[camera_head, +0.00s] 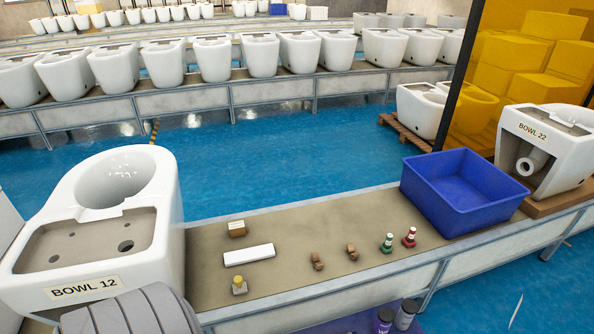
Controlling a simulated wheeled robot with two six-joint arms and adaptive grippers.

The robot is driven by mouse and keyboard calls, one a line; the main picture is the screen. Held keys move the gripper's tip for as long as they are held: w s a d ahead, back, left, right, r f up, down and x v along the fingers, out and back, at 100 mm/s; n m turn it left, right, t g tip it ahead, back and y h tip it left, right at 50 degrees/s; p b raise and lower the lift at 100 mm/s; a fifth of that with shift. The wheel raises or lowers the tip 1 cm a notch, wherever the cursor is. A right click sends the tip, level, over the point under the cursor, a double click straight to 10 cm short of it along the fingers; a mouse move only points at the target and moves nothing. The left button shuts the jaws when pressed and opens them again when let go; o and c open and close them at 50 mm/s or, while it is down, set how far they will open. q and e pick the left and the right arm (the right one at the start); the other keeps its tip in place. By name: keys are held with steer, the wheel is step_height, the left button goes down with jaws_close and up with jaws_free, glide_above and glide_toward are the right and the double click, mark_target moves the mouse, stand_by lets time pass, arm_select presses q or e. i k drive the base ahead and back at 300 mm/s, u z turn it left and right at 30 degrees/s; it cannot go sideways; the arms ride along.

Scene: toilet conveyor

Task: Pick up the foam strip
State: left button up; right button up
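A white foam strip (249,255) lies flat on the brown top of the conveyor (300,228), between the bowl at the left and the blue bin at the right. It lies slightly slanted, its right end a little farther back, and nothing covers it. Neither my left gripper nor my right gripper shows in the head view.
A white toilet labelled BOWL 12 (165,245) stands left of the strip. A wood-and-white block (236,229) is behind it, a yellow-topped piece (239,286) in front. Brown pieces (317,262), a green fitting (387,244), a red fitting (409,238) and a blue bin (440,213) are right.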

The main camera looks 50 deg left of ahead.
mark_target(257, 254)
steer(key=u, duration=0.1)
steer(key=i, duration=0.95)
steer(key=u, duration=1.1)
steer(key=i, duration=0.4)
steer(key=u, duration=0.35)
